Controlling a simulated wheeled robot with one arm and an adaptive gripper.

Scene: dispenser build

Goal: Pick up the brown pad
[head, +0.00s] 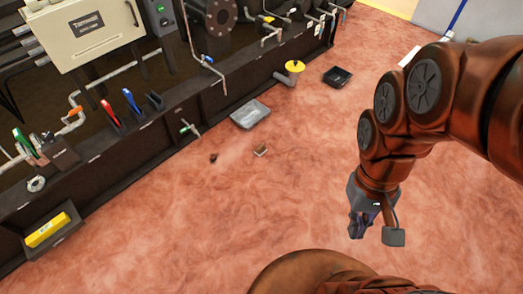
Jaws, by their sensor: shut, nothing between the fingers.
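A small flat brown piece with a pale edge (261,150) lies on the reddish floor near the middle of the view; it looks like the brown pad. A smaller dark brown lump (213,158) lies to its left, too small to make out. My gripper (358,228) hangs at the right, pointing down, well to the right of and nearer than both pieces. Its fingers are together with nothing between them.
A grey tray (250,114) lies on the floor beside the dark machine frame. A yellow-topped funnel (294,68) and a black tray (338,77) stand farther back. A yellow item (47,229) sits in a dark bin at left. Floor between gripper and pad is clear.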

